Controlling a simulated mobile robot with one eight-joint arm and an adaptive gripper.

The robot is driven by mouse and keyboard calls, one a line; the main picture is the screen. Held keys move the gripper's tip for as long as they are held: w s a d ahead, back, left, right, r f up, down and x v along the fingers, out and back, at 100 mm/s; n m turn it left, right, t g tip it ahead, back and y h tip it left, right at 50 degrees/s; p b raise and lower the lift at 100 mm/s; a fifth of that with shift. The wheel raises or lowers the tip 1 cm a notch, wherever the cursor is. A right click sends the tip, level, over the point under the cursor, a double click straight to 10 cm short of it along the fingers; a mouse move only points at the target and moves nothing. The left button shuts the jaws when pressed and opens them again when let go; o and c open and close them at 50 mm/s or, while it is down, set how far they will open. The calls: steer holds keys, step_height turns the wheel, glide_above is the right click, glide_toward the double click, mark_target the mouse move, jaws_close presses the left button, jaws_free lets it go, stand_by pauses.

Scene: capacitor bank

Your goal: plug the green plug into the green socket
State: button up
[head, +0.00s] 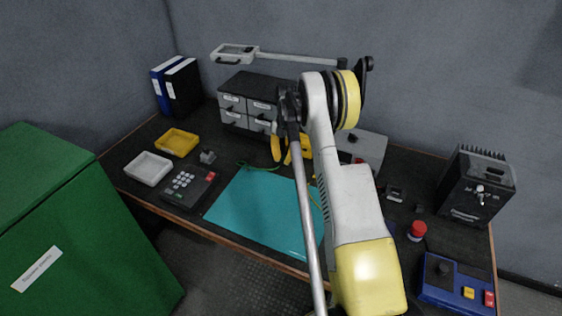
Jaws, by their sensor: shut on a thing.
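My gripper (279,140) hangs over the back of the turquoise mat, in front of the small drawer cabinet. It is small here and partly covered by my arm and a grey pole. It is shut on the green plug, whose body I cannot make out. A thin green cable (258,167) runs along the back of the mat to just below my gripper. I cannot pick out the green socket. A grey sloped box (369,148) stands right of the gripper, partly behind my arm.
The turquoise mat (250,209) is mostly bare. The drawer cabinet (233,103) stands behind; a lamp (234,54) reaches above it. Yellow (177,142) and white (149,168) trays and a keypad (188,186) are left. A black box (476,190), red button (417,230) and blue control box (447,284) are right.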

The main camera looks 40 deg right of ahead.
mark_target(288, 150)
steer(key=shift+w+d, duration=0.45)
steer(key=shift+d, duration=0.35)
steer(key=shift+w+d, duration=0.45)
steer(key=shift+d, duration=0.35)
steer(key=shift+w+d+b, duration=0.3)
steer(key=shift+d+b, duration=0.05)
steer(key=shift+d, duration=0.2)
stand_by(1.6)
steer(key=o, duration=0.9)
steer(key=shift+c, duration=0.2)
step_height(288, 150, up, 12)
steer(key=d, duration=0.1)
steer(key=shift+w+d, duration=0.25)
steer(key=shift+w, duration=0.2)
